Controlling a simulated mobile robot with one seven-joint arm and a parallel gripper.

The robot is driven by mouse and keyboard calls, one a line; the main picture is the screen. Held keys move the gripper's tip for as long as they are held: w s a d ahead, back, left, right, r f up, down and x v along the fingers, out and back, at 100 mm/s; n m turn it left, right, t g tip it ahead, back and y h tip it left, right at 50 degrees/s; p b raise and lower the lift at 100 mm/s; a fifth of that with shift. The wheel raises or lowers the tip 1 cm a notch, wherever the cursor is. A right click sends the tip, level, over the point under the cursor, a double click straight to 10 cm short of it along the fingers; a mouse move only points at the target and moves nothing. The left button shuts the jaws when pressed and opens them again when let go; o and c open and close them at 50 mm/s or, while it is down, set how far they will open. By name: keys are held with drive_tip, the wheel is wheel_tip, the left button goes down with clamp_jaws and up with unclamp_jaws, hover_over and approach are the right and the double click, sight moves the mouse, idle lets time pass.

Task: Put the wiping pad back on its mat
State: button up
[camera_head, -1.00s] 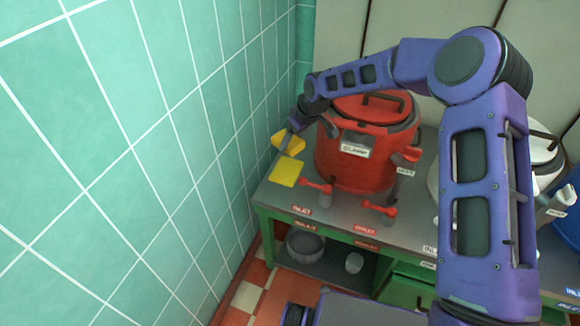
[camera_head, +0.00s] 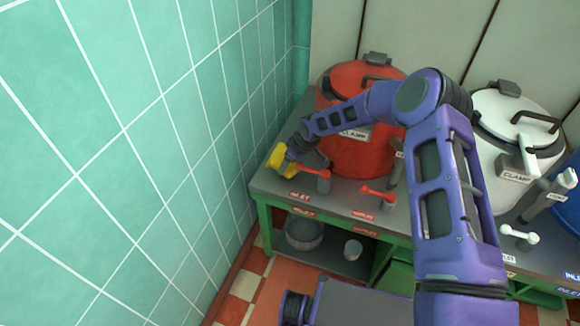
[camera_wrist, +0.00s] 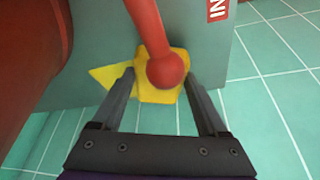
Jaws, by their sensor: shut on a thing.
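The yellow wiping pad (camera_head: 275,157) is in my gripper (camera_head: 287,160) at the left end of the bench, close to the tiled wall. In the wrist view the pad (camera_wrist: 153,96) lies between my two fingertips, partly hidden by a red lever. My gripper is shut on it. The yellow mat (camera_wrist: 110,76) shows as a flat corner to the left of the pad in the wrist view, on the grey bench top. The pad covers most of the mat there. I cannot tell whether the pad touches it.
A red-handled inlet valve (camera_head: 312,172) stands right beside my gripper, and its lever (camera_wrist: 152,35) crosses the wrist view. A red kettle (camera_head: 360,150) stands behind my arm, and a white kettle (camera_head: 520,150) stands to the right. The green tiled wall (camera_head: 190,130) closes off the left.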

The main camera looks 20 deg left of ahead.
drive_tip(key=shift+f, duration=0.65)
drive_tip(key=shift+f, duration=0.2)
drive_tip(key=o, duration=1.2)
